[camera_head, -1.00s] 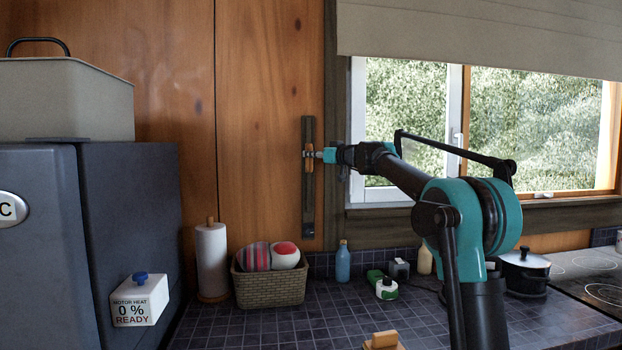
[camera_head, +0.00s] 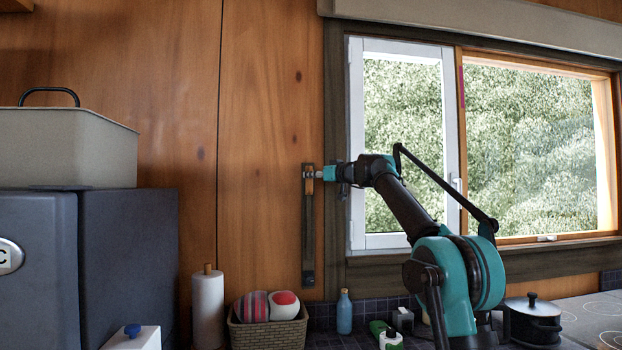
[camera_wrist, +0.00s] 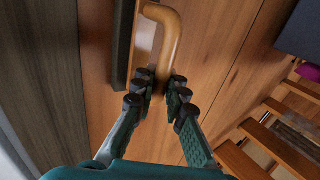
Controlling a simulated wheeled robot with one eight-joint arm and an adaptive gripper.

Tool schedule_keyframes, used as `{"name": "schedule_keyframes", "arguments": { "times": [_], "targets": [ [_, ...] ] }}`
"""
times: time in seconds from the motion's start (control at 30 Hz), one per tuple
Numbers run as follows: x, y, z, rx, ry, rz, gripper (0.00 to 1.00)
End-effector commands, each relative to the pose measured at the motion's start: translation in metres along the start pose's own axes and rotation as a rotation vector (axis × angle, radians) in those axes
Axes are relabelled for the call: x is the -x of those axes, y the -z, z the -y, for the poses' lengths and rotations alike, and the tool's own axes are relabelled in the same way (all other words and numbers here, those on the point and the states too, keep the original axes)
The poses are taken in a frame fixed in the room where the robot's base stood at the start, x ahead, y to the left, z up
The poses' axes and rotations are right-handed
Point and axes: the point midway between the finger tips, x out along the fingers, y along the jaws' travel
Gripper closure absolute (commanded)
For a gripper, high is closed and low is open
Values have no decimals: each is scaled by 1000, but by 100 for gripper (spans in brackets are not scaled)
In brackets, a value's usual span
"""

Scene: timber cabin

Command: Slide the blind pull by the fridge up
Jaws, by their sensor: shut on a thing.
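The blind pull (camera_head: 307,174) is a light wooden handle on a dark vertical track (camera_head: 308,240) on the timber wall, left of the window. It sits near the top end of the track. In the wrist view the pull (camera_wrist: 169,28) is a curved wooden bar. My gripper (camera_wrist: 159,86) is shut on it, with finger pads on both sides of the bar. In the head view my gripper (camera_head: 316,174) reaches the pull from the right. The beige blind (camera_head: 480,22) is bunched high above the window.
The dark fridge (camera_head: 125,265) stands at the left with a beige bin (camera_head: 70,145) on top. A paper towel roll (camera_head: 208,305), a basket (camera_head: 268,333) and a blue bottle (camera_head: 344,312) stand on the counter below the track. A pot (camera_head: 533,322) is at the right.

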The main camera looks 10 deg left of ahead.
Motion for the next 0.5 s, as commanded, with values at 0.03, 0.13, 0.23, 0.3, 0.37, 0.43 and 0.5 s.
{"name": "schedule_keyframes", "arguments": {
  "times": [0.03,0.13,0.23,0.3,0.37,0.43,0.5],
  "targets": [
    [1,2,-1,-5,-3,-4,100],
    [1,2,-1,-5,-3,-4,76],
    [1,2,-1,-4,-2,-3,66],
    [1,1,0,-3,-2,-2,66],
    [1,1,0,-3,-2,-2,66],
    [0,1,0,-3,-2,-2,66],
    [1,1,0,-3,-2,-2,66]
  ]
}}
